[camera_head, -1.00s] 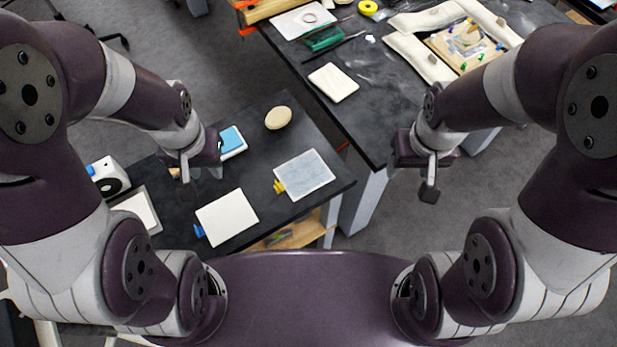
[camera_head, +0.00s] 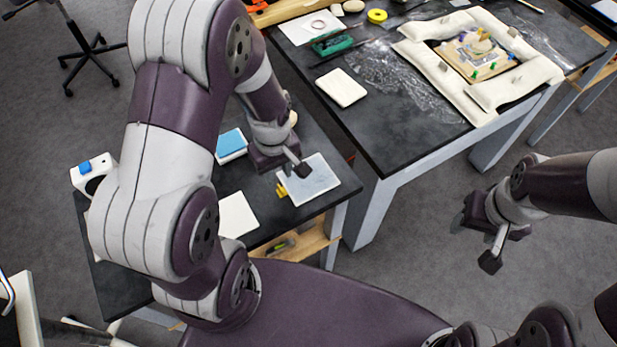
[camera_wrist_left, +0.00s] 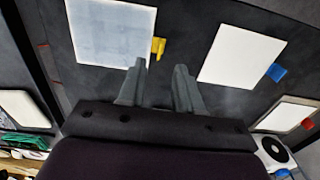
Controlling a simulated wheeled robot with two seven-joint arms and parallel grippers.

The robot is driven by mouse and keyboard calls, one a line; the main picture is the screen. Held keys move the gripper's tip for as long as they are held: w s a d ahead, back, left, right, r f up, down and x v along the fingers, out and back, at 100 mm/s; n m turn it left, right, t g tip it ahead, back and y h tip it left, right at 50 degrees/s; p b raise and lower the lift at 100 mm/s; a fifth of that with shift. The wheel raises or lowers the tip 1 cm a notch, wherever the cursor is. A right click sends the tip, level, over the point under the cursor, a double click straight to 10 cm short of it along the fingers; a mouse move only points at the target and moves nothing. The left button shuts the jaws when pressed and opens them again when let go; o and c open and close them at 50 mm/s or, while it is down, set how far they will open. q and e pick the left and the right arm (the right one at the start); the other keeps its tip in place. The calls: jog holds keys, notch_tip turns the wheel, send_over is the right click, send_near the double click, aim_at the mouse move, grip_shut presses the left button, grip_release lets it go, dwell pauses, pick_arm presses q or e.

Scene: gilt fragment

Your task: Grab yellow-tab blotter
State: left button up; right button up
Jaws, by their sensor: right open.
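The yellow-tab blotter (camera_head: 315,185) is a pale grey-blue sheet lying flat on the small dark table, its yellow tab at the left edge. In the left wrist view the blotter (camera_wrist_left: 110,35) is at upper left, its tab pointing right. My left gripper (camera_head: 296,166) is above the blotter's far left part and hides some of it. In the wrist view its two fingers (camera_wrist_left: 160,75) are apart with nothing between them, below the tab in the picture. My right gripper (camera_head: 492,252) is open and empty over the floor, away from the tables.
A cream blotter (camera_head: 236,214) with a blue tab (camera_wrist_left: 277,72) lies beside it, partly behind my arm in the head view. A blue-topped pad (camera_head: 231,144) and a white device (camera_head: 92,172) are also on the small table. A larger table (camera_head: 400,160) stands close behind.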

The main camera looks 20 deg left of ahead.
aim_at(280, 187)
pick_arm(q)
notch_tip(280, 187, down, 6)
jog(key=shift+w+f, duration=0.1)
grip_shut()
